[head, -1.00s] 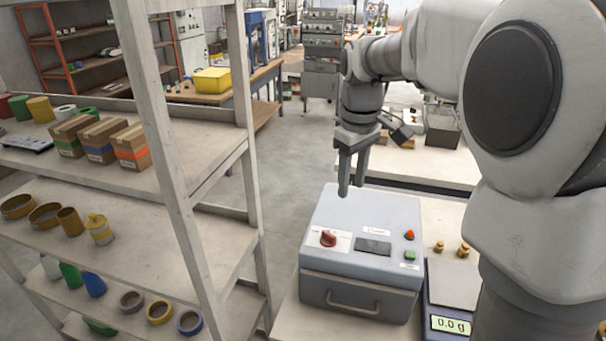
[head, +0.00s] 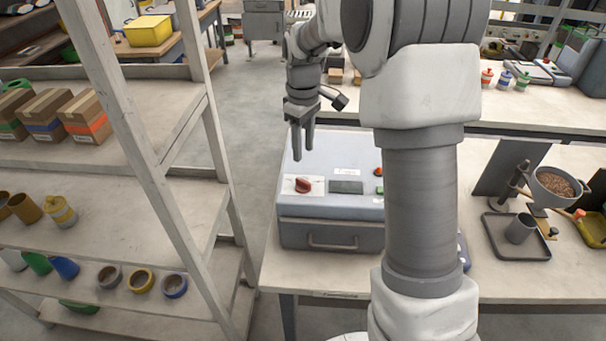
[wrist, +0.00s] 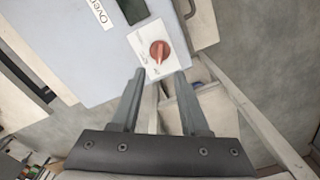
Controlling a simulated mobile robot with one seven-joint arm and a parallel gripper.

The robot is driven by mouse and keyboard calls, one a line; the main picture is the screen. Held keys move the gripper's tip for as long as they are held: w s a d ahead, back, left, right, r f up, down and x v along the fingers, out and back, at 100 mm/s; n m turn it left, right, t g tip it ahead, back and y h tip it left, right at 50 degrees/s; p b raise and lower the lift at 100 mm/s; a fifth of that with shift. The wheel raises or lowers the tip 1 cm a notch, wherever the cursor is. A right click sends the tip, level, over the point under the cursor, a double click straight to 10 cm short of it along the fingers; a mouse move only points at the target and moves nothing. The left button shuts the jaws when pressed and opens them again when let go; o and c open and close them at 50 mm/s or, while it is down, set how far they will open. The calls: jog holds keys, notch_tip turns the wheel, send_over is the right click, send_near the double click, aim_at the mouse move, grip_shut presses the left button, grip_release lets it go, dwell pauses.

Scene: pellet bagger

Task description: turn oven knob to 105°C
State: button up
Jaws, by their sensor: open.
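The oven (head: 330,205) is a pale grey-blue box with a drawer-like front and handle, standing on the bench. Its red knob (head: 303,186) sits on a white plate at the left of the top panel, beside a dark display (head: 346,187). My gripper (head: 302,152) points down above the oven's left part, apart from the knob. In the wrist view the knob (wrist: 159,51) lies just beyond the open fingertips (wrist: 160,74), roughly centred between them, with nothing held. The scale marks on the plate are too small to read.
A shelf rack (head: 150,150) with boxes, tape rolls and cups stands close on the left. A small green button (head: 380,190) is on the oven's right side. To the right on the bench are a tray (head: 515,237) with a cup and a pellet-filled bowl (head: 556,186).

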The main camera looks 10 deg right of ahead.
aim_at(303, 180)
notch_tip(303, 180, down, 10)
jog(key=shift+r+p, duration=0.2)
jog(key=shift+p, duration=0.2)
jog(key=shift+c, duration=0.3)
grip_shut()
